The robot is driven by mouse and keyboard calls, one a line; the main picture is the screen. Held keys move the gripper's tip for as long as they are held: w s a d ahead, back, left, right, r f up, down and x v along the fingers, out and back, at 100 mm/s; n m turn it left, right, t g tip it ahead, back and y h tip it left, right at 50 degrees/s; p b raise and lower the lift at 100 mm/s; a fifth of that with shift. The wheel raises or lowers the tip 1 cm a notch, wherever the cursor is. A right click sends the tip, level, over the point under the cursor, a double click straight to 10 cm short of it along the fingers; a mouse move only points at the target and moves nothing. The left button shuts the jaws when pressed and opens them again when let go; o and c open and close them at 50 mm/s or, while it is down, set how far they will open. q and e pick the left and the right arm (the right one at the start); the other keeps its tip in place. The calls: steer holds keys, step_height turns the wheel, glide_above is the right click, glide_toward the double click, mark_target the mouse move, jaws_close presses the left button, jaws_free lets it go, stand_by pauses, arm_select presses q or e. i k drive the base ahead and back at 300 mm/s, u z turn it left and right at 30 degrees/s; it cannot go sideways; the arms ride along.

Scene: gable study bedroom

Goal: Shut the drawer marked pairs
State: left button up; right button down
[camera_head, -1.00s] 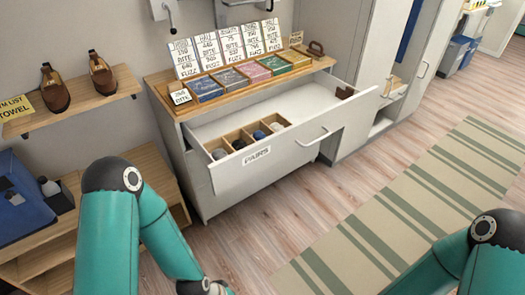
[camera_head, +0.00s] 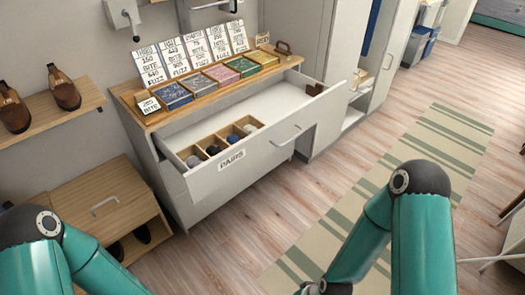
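The drawer marked PAIRS (camera_head: 262,155) is pulled open from the white dresser (camera_head: 175,187). Its label (camera_head: 231,160) is on the left of its front and a light bar handle (camera_head: 286,136) is to the right. Inside, a wooden divider (camera_head: 207,141) holds several rolled socks at the left, and a small brown item (camera_head: 314,89) lies at the right end. My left arm is at the lower left and my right arm at the lower right, both apart from the drawer. Neither gripper's fingers show; both run below the bottom edge.
Colored boxes and price cards (camera_head: 205,50) stand on the dresser top. A striped rug (camera_head: 390,167) lies on open floor at right.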

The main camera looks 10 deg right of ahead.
mark_target(279, 105)
steer(key=u, duration=0.05)
steer(key=i, duration=1)
steer(key=z, duration=0.1)
